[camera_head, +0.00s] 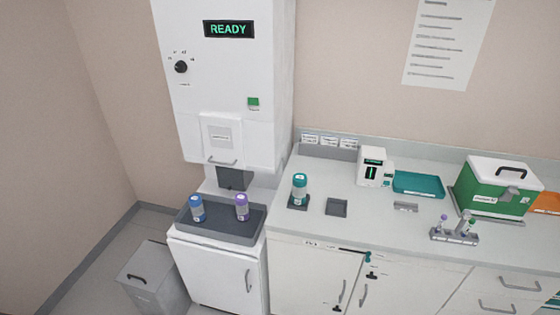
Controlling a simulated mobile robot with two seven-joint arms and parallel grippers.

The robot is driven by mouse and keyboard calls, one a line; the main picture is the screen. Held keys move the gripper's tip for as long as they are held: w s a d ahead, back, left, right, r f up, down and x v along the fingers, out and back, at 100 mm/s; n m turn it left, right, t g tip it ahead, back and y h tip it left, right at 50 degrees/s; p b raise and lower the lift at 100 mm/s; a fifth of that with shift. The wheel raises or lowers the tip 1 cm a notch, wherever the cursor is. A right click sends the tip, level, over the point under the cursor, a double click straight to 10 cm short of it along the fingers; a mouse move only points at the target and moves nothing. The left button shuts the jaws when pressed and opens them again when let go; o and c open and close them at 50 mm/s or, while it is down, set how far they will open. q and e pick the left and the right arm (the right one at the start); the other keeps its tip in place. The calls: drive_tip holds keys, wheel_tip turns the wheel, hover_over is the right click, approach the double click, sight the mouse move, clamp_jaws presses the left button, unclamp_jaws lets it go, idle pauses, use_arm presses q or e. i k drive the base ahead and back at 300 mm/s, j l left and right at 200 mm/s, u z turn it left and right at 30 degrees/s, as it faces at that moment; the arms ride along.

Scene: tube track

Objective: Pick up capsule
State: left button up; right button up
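Three capsules with coloured caps are in view. A blue-capped capsule (197,208) and a purple-capped capsule (241,207) stand upright in the dark tray (218,231) below the white machine. A teal-capped capsule (299,187) stands upright on a small dark pad on the counter, right of the machine. Neither of my grippers is in view, and nothing is seen touching the capsules.
The white machine (228,80) shows READY above a handled door. The counter (375,235) holds a dark square pad (337,207), a small white device (373,167), a teal tray (418,184), a tube rack (454,236) and a green box (492,188). A grey bin (150,278) stands on the floor.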

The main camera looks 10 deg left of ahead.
sight(200, 219)
drive_tip(key=j+u, duration=0.25)
drive_tip(key=j, duration=0.6)
drive_tip(key=i+j+u, duration=0.1)
drive_tip(key=j+u, duration=0.15)
drive_tip(key=j, duration=0.6)
